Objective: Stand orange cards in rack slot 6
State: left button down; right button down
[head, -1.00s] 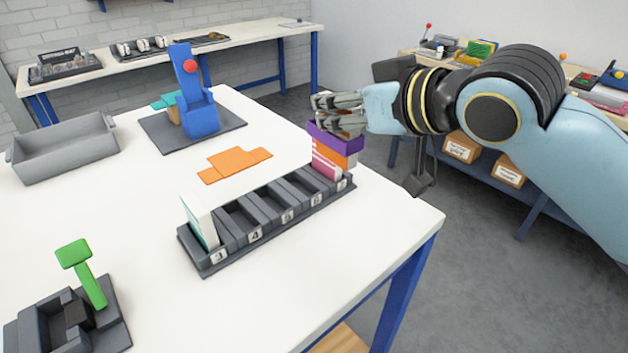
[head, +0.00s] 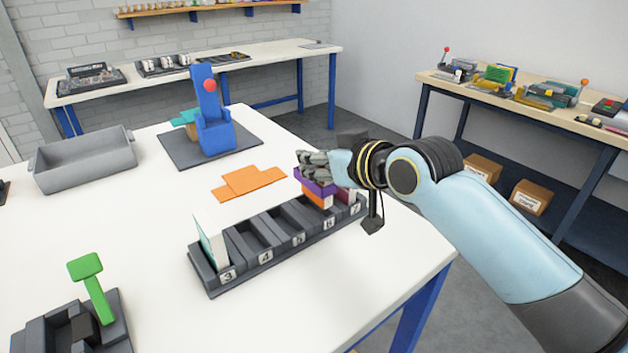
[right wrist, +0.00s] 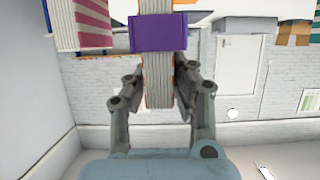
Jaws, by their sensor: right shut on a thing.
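My right gripper (head: 315,165) is shut on a stack of orange cards (head: 313,197) with a purple band (head: 318,186). It holds the stack upright at slot 6 of the dark grey rack (head: 245,276); I cannot tell how far its lower end is inside the slot. In the right wrist view, the purple band (right wrist: 158,33) wraps the pale card edges (right wrist: 158,88) between the fingers (right wrist: 158,95). Magenta-and-white cards (head: 344,195) stand in slot 7, partly hidden. A white and teal card (head: 208,245) stands in slot 3. Slots 4 and 5 look empty. My left gripper is out of view.
Flat orange pieces (head: 248,182) lie behind the rack. A grey bin (head: 85,162) and a blue stand with a red ball (head: 213,125) are at the back. A green-handled device (head: 90,285) is front left. The table's right edge is close to the rack.

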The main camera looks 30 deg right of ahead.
aim_at(314, 181)
jog(key=shift+w+f, duration=0.25)
jog(key=shift+w, duration=0.05)
notch_tip(314, 181, down, 3)
jog(key=shift+a+f, duration=0.1)
jog(key=shift+f, duration=0.35)
jog(key=shift+f, duration=0.15)
jog(key=c, duration=1.1)
grip_release()
jog(key=shift+c, duration=0.2)
